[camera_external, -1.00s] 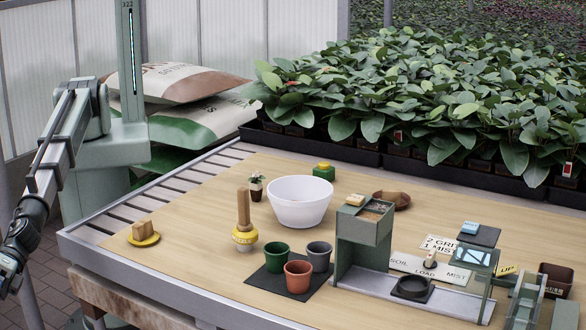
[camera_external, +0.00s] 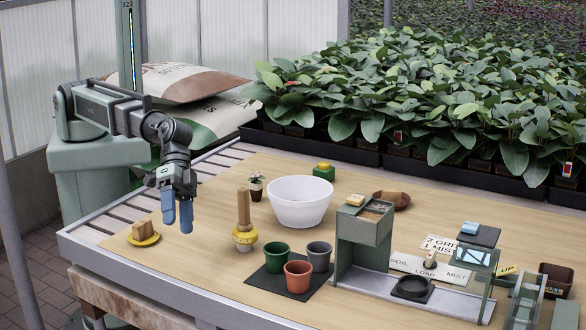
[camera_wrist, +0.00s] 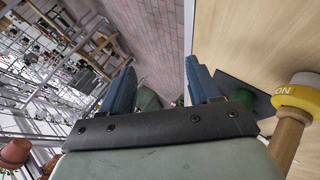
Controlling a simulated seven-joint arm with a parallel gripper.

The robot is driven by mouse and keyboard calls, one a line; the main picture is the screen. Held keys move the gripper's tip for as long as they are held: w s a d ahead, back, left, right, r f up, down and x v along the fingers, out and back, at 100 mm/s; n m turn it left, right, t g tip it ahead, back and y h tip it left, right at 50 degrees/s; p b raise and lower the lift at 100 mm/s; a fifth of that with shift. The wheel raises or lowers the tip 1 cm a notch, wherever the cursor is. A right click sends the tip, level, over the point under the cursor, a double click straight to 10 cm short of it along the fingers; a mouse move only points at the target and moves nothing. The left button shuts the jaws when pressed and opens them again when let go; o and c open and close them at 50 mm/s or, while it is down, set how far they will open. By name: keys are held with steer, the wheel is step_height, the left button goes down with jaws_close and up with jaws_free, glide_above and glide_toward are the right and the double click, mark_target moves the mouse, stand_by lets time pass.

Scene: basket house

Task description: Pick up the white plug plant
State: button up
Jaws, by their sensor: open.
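The white plug plant (camera_external: 256,187) is a small dark pot with green leaves and a white top. It stands upright on the wooden table, left of the white bowl (camera_external: 300,201), in the external view. My gripper (camera_external: 177,222) hangs above the left part of the table, to the left of the plant and apart from it. Its two blue fingers are open with nothing between them. The wrist view shows the open fingers (camera_wrist: 158,90) over the table edge and floor; I do not make out the plant there.
A wooden-handled tool with a yellow collar (camera_external: 244,236) stands between my gripper and the pots. A yellow dish with a block (camera_external: 144,238) lies at left. Green, terracotta and grey pots stand on a dark mat (camera_external: 266,285). A green dispenser (camera_external: 362,225) stands at right.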

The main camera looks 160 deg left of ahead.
steer(key=s+a+r+m+g+y, duration=0.2)
steer(key=s+a+g, duration=0.2)
steer(key=s+a, duration=1.25)
steer(key=g+y, duration=0.1)
steer(key=g, duration=0.2)
glide_toward(255, 182)
steer(key=shift+s+x, duration=0.2)
steer(key=shift+x, duration=2.85)
steer(key=shift+s+x, duration=0.2)
steer(key=shift+x, duration=2.8)
steer(key=shift+a+f, duration=0.1)
steer(key=shift+c, duration=0.3)
steer(key=c, duration=1)
steer(key=shift+o, duration=0.2)
